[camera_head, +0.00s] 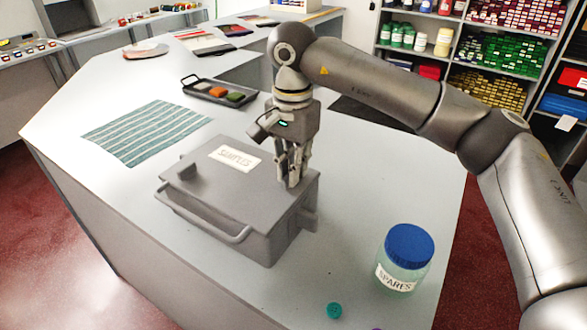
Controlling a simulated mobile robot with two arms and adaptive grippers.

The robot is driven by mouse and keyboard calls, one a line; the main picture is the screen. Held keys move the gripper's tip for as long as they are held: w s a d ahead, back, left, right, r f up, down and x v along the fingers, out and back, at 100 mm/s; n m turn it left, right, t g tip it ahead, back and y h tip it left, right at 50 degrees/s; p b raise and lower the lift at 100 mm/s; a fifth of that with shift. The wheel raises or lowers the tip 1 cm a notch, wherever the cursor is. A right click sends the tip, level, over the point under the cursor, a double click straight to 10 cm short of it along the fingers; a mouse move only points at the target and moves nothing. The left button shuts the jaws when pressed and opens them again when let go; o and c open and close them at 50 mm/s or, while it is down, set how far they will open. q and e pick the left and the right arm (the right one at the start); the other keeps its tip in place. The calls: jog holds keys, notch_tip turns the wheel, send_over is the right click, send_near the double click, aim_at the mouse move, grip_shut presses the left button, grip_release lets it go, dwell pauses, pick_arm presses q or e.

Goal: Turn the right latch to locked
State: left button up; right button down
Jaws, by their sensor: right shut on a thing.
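A grey box (215,232) labelled SAMPLES stands on the counter with its lid (212,190) down. A front handle (205,222) runs along its near side. The left latch (188,173) is a small dark knob on the lid's left part. My right gripper (292,178) points down over the lid's right part, with its fingers shut on the right latch. The fingers hide most of that latch, so I cannot tell how it is turned. My left gripper is not in view.
A jar (403,262) labelled SPARES with a blue cap stands right of the box. A small teal disc (334,310) lies near the front edge. A striped cloth (146,132) and a dark tray (218,92) with coloured pieces lie behind the box.

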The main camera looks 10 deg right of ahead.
jog(key=shift+n, duration=0.3)
jog(key=c, duration=1.5)
grip_release()
notch_tip(320, 180, up, 12)
jog(key=shift+r, duration=0.1)
